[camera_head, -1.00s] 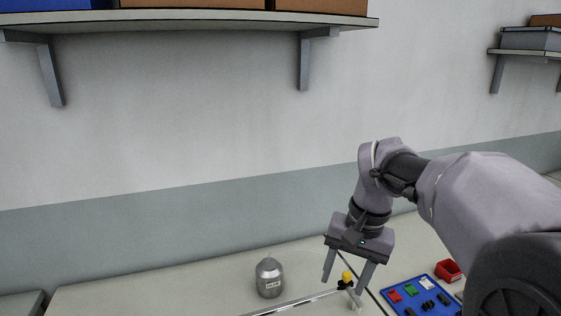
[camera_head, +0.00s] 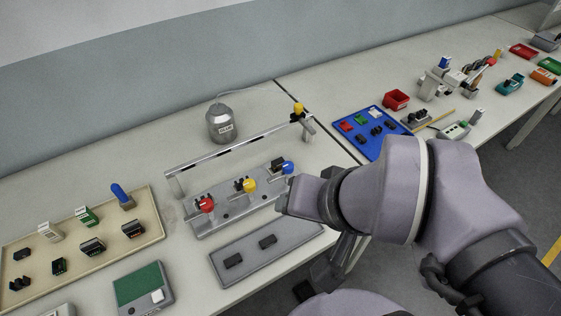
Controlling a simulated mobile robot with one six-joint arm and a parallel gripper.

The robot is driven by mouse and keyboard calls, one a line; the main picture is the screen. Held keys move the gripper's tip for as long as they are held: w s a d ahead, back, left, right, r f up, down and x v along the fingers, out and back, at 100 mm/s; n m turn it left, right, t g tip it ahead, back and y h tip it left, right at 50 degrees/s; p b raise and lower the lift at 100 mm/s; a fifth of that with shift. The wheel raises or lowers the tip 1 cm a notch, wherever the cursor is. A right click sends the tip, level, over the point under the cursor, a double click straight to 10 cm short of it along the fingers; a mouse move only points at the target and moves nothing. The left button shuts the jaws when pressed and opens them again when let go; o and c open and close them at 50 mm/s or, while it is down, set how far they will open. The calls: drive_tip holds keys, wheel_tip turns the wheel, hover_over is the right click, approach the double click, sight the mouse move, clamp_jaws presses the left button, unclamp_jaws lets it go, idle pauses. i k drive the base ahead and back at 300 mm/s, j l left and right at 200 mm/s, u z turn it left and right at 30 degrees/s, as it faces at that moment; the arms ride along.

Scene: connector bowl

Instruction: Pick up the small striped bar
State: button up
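A thin bar with black and light stretches (camera_head: 240,142) runs across the top of a low stand on the near table. It is the only striped bar I can make out, and I cannot tell whether it is the small one named. My gripper (camera_head: 284,204) is right of and below this bar, beside the grey block with knobs (camera_head: 228,212), and apart from the bar. Its fingers are mostly hidden by its own body, so its opening does not show. I see nothing held.
Red (camera_head: 205,205), yellow (camera_head: 249,185) and blue (camera_head: 288,167) knobs stand by the bar. A grey tray (camera_head: 222,277) holds two dark connectors in front. A beige tray (camera_head: 152,206) is left, a blue tray (camera_head: 372,150) right. A metal jar (camera_head: 222,124) stands behind.

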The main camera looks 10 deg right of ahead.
sight(278, 162)
drive_tip(key=u, duration=1.85)
drive_tip(key=l+z, duration=0.2)
drive_tip(key=l, duration=0.7)
